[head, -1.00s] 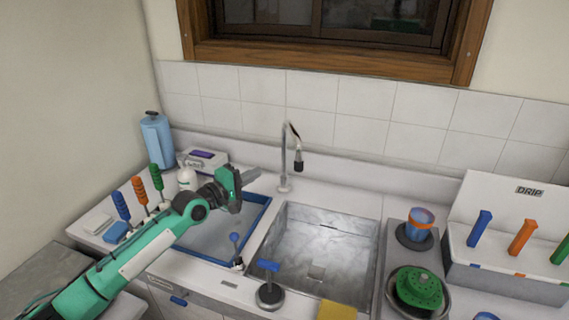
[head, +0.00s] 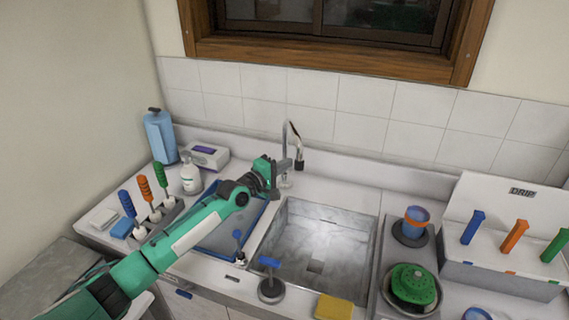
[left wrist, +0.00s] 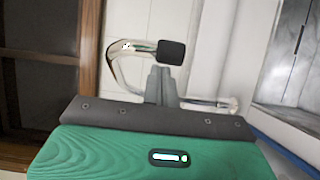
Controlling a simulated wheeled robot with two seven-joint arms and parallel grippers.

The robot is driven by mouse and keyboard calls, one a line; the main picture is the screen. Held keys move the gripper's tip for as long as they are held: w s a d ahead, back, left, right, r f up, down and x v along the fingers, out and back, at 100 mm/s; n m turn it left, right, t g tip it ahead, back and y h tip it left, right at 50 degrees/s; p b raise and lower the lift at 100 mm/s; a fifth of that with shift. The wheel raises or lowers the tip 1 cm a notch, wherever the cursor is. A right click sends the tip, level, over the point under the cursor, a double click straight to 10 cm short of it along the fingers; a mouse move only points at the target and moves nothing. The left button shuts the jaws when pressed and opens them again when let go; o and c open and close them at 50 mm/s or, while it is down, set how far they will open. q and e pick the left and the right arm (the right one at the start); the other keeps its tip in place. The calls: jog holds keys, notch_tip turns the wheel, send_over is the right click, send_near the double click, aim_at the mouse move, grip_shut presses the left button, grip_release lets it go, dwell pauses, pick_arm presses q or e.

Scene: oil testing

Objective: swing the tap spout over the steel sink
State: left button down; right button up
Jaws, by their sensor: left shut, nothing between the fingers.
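The tap (head: 286,140) stands behind the steel sink (head: 318,262), with its hooked spout ending in a dark nozzle (head: 299,164) towards the right. In the head view the nozzle shows above the ledge behind the basin. My left gripper (head: 283,165) is at the tap's upright pipe, just left of the nozzle. In the left wrist view its closed fingertips (left wrist: 158,72) are close to the curved spout (left wrist: 122,62) and the dark nozzle (left wrist: 171,52). They hold nothing; I cannot tell whether they touch the tap. My right gripper is out of view.
A blue-rimmed basin (head: 205,247) lies under my left arm, left of the sink. A blue-handled black-based tool (head: 271,284) and a yellow sponge (head: 334,307) sit at the front edge. A soap bottle (head: 190,179) and a white box (head: 207,156) stand behind the arm.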

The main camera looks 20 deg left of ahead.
aim_at(297, 164)
pick_arm(q)
jog(key=shift+d, duration=0.1)
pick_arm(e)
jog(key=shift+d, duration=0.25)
pick_arm(q)
jog(key=d, duration=0.1)
jog(key=w+d, duration=0.1)
jog(key=shift+d, duration=0.3)
jog(key=shift+r, duration=0.1)
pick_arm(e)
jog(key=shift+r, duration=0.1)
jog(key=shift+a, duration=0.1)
